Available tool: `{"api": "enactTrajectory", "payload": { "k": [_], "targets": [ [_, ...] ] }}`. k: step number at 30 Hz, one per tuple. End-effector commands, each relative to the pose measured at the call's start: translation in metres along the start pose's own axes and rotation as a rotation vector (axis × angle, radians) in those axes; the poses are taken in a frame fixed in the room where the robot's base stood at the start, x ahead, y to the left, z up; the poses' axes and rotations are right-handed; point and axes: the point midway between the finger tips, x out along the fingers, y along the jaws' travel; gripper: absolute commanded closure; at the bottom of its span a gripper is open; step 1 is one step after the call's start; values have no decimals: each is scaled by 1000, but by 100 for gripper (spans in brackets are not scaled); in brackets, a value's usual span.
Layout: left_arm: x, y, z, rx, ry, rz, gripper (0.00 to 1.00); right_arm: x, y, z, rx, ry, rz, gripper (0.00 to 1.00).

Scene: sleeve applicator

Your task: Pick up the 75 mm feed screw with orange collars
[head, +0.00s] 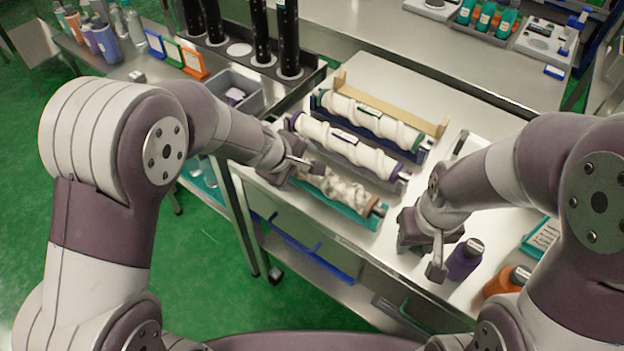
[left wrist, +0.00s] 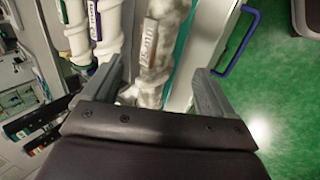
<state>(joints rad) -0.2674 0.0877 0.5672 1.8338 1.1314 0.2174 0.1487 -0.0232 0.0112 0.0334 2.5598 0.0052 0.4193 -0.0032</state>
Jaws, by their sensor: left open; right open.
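The feed screw with an orange-brown collar (head: 345,187) lies in a teal cradle (head: 352,218), frontmost of three screws. Its surface looks mottled white and brown. In the left wrist view this screw (left wrist: 152,50) carries a label reading about 75 mm and runs between my fingers. My left gripper (head: 298,172) is open over the screw's left part, which it partly hides; its fingers (left wrist: 157,68) lie either side of the screw. I cannot tell whether they touch it. My right gripper (head: 424,257) is open and empty, right of the cradles beside a purple bottle (head: 465,258).
Two other white screws lie behind: one with purple collars (head: 345,146) and one with green collars (head: 365,118). A wooden bar (head: 395,104) stands behind them. An orange bottle (head: 507,281) is at right. Black cylinders (head: 287,40) stand at the back left. The bench behind the bar is clear.

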Motion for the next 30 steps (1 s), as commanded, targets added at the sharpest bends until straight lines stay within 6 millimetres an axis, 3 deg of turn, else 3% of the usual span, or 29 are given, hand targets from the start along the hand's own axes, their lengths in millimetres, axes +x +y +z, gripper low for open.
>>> {"api": "enactTrajectory", "payload": {
  "k": [1, 6, 12, 21, 23, 29, 30],
  "targets": [
    [12, -2, 0, 0, -1, -1, 14, 6, 0, 1, 0, 0, 0, 57],
    [31, 0, 1, 2, -2, -1, 14, 8, 0, 1, 0, 0, 0, 57],
    [68, 0, 4, 3, -1, -2, 14, 14, 0, 2, 0, 0, 0, 57],
    [76, 2, 4, 4, -1, 0, 14, 14, 0, 2, 0, 0, 0, 57],
    [76, 2, 4, 4, -1, 0, 30, 14, 0, 2, 0, 0, 0, 57],
    [76, 1, 4, 4, -1, 0, 95, 14, 0, 2, 0, 0, 0, 57],
    [75, 3, 3, 4, 0, 3, 100, 14, 0, 2, 0, 0, 0, 57]
  ]
}}
